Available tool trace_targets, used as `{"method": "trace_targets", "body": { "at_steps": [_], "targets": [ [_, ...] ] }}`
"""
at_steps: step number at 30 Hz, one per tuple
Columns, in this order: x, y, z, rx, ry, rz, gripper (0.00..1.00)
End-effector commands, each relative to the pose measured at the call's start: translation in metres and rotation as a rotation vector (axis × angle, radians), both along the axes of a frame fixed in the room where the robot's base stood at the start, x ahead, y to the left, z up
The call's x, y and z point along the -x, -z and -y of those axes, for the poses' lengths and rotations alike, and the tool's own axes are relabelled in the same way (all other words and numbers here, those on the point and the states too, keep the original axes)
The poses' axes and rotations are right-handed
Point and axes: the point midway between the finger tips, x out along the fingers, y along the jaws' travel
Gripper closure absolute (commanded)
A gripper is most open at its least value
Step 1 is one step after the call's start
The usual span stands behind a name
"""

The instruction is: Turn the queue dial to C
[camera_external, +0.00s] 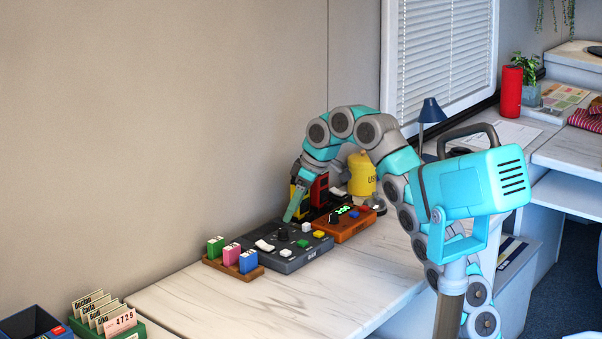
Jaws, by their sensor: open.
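A dark grey control panel (291,258) lies on the white marble-look counter, with a black round knob (283,234) near its back left. Which knob is the queue dial, and where it points, is too small to tell. My gripper (290,216) is turquoise, points down and is open. Its tips are above the back of the grey panel, close to the black knob; whether they touch anything is unclear. A wooden-orange box (352,228) to the right has a green lit display (347,210) and another dark knob (334,218).
A wooden rack (233,267) with green, pink and blue blocks stands left of the panel. Red and yellow items and a yellow canister (361,174) stand behind. A green card holder (109,323) sits front left. The front counter (290,308) is clear.

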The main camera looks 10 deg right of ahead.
Motion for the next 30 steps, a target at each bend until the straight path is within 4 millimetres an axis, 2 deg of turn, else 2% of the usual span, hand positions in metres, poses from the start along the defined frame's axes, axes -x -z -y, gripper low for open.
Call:
{"method": "trace_targets", "body": {
  "at_steps": [6, 15, 27, 30],
  "targets": [
    [-0.004, 0.026, -0.008, 0.002, 0.003, -0.002, 0.35],
    [-0.009, 0.052, -0.019, 0.002, 0.003, 0.001, 0.35],
    [-0.010, 0.056, -0.020, 0.000, 0.002, 0.003, 0.35],
    [-0.010, 0.056, -0.020, 0.000, 0.003, 0.003, 0.46]
  ]
}}
